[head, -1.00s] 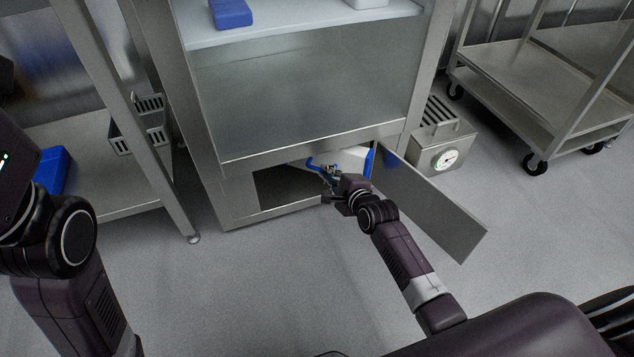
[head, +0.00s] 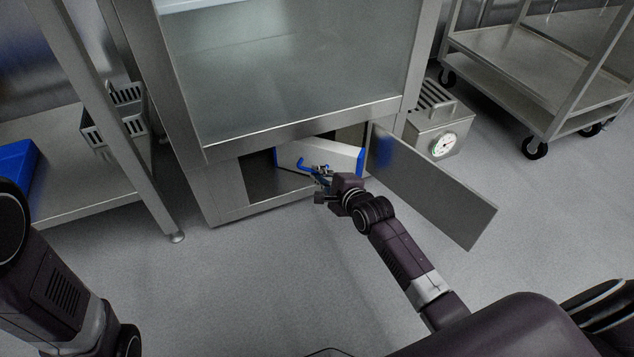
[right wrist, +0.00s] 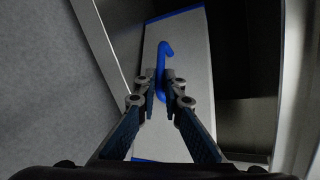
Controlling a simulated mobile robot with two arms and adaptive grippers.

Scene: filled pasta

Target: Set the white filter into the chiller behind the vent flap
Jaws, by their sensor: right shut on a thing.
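The white filter (head: 342,158) has blue end edges and a blue hooked handle (head: 303,163). It stands slanted at the mouth of the low opening (head: 262,180) in the chiller (head: 215,198); how deep it sits is unclear. My right gripper (head: 321,173) is shut on the handle from the front; the right wrist view shows the handle (right wrist: 163,62) between its fingers (right wrist: 163,88) and the filter's white face (right wrist: 191,50) behind. The vent flap (head: 435,192) hangs open to the right. My left gripper is out of view; only its arm shows.
A metal box with a dial (head: 434,140) stands on the floor behind the flap. A wheeled cart (head: 535,75) is at upper right. A steel shelf (head: 95,205) with a blue box (head: 17,170) is at left. The floor before the chiller is clear.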

